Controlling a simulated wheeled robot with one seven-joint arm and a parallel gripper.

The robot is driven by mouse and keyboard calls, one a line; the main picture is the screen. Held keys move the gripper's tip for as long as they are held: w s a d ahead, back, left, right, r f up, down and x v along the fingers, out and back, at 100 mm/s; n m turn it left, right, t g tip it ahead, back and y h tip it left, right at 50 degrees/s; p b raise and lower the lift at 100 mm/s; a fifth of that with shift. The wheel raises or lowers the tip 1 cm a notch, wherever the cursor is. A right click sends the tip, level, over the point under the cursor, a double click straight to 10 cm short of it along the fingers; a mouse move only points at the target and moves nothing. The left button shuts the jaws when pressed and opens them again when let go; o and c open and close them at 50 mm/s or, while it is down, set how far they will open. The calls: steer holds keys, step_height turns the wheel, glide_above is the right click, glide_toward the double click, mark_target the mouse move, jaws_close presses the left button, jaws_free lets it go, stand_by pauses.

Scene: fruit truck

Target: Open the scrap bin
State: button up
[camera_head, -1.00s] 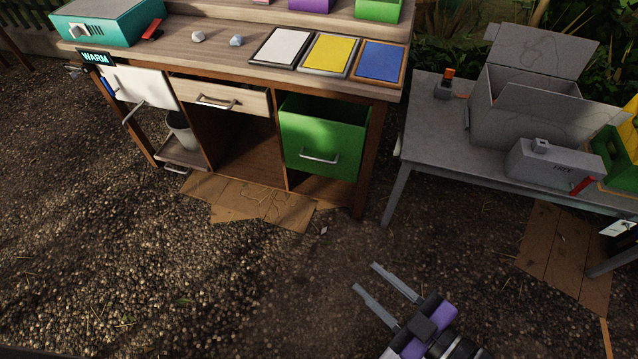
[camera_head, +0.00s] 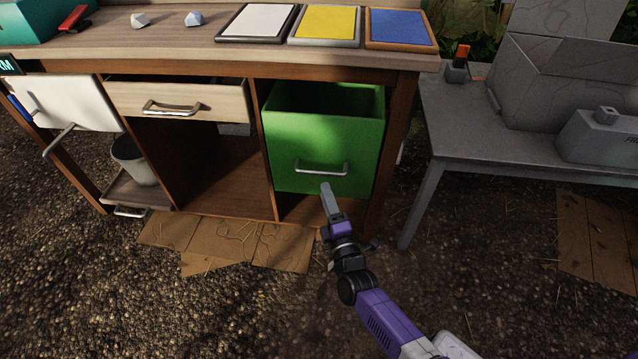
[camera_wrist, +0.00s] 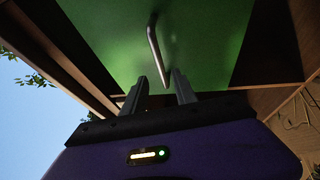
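A green bin drawer (camera_head: 318,145) with a metal bar handle (camera_head: 321,168) stands pulled partway out of the wooden workbench, its top open. I see no label naming it the scrap bin. My gripper (camera_head: 327,190) is just below and in front of this handle. In the wrist view the green front (camera_wrist: 200,35) fills the top and the handle (camera_wrist: 155,45) runs down toward the gap between my fingers (camera_wrist: 160,84). The fingers are apart, with the handle's lower end between or just beyond their tips. I cannot tell whether they touch it.
A wooden drawer (camera_head: 180,101) and a white door (camera_head: 70,103) are to the left, with a bucket (camera_head: 133,158) below. Coloured panels (camera_head: 325,25) lie on the bench top. A grey table (camera_head: 490,130) stands close on the right. Cardboard (camera_head: 225,243) lies on the gravel in front.

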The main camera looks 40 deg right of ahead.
mark_target(319, 171)
steer(key=shift+b+x, duration=1.65)
steer(key=shift+x, duration=2.4)
steer(key=shift+c, duration=0.4)
jaws_close()
